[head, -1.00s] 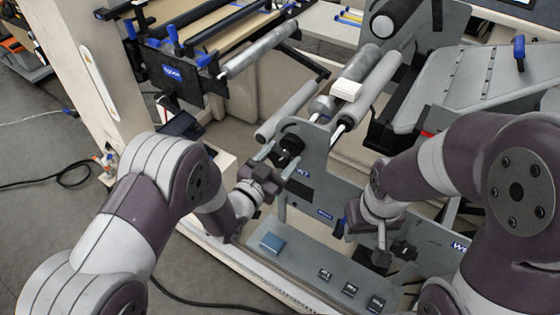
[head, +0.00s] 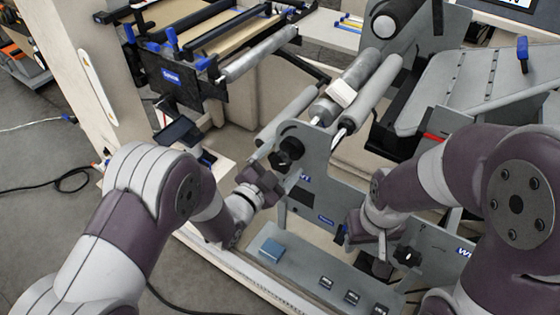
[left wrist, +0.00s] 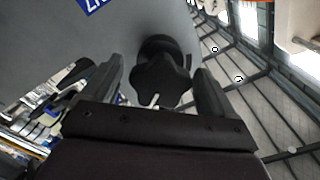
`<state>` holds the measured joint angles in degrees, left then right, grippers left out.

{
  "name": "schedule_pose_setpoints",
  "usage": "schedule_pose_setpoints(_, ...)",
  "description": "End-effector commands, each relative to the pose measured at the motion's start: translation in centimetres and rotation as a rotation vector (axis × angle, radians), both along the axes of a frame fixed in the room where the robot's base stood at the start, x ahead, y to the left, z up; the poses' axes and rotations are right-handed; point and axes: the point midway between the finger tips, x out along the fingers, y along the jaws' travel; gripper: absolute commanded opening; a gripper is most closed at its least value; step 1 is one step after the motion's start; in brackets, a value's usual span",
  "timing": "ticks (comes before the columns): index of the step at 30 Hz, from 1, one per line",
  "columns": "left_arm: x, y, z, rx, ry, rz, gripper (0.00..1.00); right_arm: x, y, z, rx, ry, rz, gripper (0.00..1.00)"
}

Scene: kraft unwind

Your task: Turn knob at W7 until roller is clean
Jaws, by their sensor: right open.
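A black lobed knob (head: 292,148) sits on the grey side plate above a partly hidden blue W7 label (head: 305,177). A second dark round shape beside it may be part of the knob. My left gripper (head: 268,178) is just in front and below. In the left wrist view the knob (left wrist: 160,82) lies between its two spread fingers, with small gaps visible on both sides. Grey rollers (head: 370,92) run behind the plate, with a white block (head: 342,93) on one. My right gripper (head: 384,245) is low at right, open, its fingertips partly hidden.
A blue box (head: 272,249) and several small dark switches (head: 351,297) sit on the low grey ledge. Another black knob (head: 407,256) is close to my right gripper. A sloping grey panel (head: 455,88) stands at the back right. Cables lie on the floor at left.

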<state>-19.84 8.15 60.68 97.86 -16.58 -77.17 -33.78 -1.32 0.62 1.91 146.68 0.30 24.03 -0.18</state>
Motion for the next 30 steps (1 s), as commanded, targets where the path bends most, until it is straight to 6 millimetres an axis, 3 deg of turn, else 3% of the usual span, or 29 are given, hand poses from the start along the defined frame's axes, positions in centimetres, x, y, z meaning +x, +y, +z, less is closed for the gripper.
schedule_pose_setpoints(5,-0.5,0.4,0.0,0.000,0.002,0.001,0.87,0.0,0.0,0.2,0.000,0.000,0.000,0.47)
schedule_pose_setpoints(18,-5.5,4.0,0.1,-0.001,-0.001,0.000,0.87,0.0,0.0,1.0,0.000,0.000,0.000,0.47)
schedule_pose_setpoints(27,-5.7,4.1,-0.1,0.001,0.008,0.001,0.87,0.0,0.0,1.0,0.000,0.000,0.000,0.45)
schedule_pose_setpoints(30,-5.5,4.7,-2.1,0.028,0.137,0.028,0.87,0.0,0.0,1.0,0.000,0.000,0.000,0.45)
